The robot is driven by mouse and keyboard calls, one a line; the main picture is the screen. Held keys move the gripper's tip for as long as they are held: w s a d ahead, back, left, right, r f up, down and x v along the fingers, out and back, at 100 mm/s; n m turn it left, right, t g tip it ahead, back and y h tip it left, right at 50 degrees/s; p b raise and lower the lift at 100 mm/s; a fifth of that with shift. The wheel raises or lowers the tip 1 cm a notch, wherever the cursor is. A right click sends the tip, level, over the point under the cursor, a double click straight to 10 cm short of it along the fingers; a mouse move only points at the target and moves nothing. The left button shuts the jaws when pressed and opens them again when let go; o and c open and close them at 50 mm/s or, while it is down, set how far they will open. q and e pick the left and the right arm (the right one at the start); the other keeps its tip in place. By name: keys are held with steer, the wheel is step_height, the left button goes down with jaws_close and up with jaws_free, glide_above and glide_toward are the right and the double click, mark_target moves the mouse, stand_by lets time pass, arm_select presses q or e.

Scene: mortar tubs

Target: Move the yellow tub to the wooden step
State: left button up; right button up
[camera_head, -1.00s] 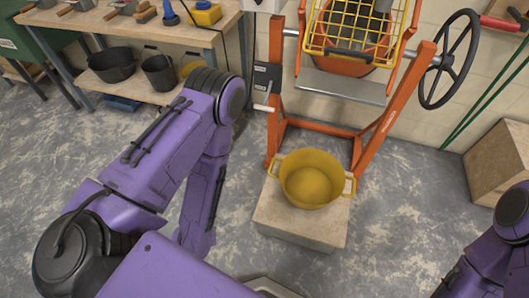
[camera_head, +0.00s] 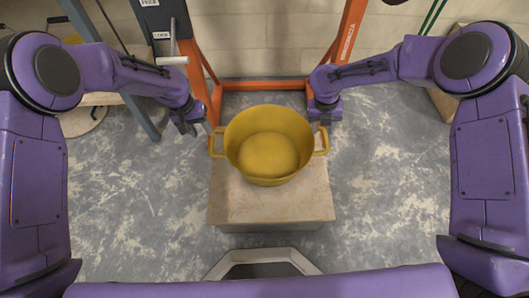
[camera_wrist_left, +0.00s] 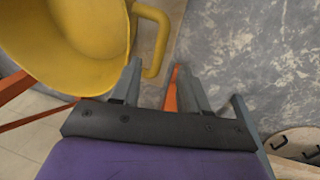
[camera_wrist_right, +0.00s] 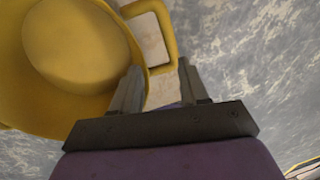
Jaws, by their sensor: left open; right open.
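The yellow tub (camera_head: 267,145) stands upright and looks empty. It rests on a low wood-topped block (camera_head: 270,205), with a loop handle on each side. My left gripper (camera_head: 203,127) is open beside the left handle. In the left wrist view that handle (camera_wrist_left: 163,40) lies just ahead of the open fingers (camera_wrist_left: 160,85). My right gripper (camera_head: 324,122) is open by the right handle. In the right wrist view the handle (camera_wrist_right: 172,35) is just ahead of the fingers (camera_wrist_right: 160,83). Neither gripper is seen closed on a handle.
An orange mixer frame (camera_head: 265,85) stands right behind the tub, with posts on both sides. A wooden box (camera_head: 446,104) shows partly behind my right arm. The workbench leg (camera_head: 140,110) is at the left. The floor on both sides of the block is clear.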

mark_target(211, 141)
arm_select(q)
steer(key=f, duration=0.3)
steer(key=d+f, duration=0.1)
steer(key=f, duration=0.2)
steer(key=w+f, duration=0.1)
steer(key=f, duration=0.2)
steer(key=shift+d+f, duration=0.15)
steer(key=shift+d, duration=0.25)
arm_select(e)
steer(key=shift+n+h, duration=0.3)
steer(key=shift+n, duration=0.5)
steer(key=d+f, duration=0.1)
steer(key=f, duration=0.2)
steer(key=w+d+f, duration=0.1)
steer(key=f, duration=0.2)
steer(key=d+f, duration=0.1)
steer(key=f, duration=0.2)
steer(key=shift+w, duration=0.25)
arm_select(q)
jaws_close()
arm_select(e)
jaws_close()
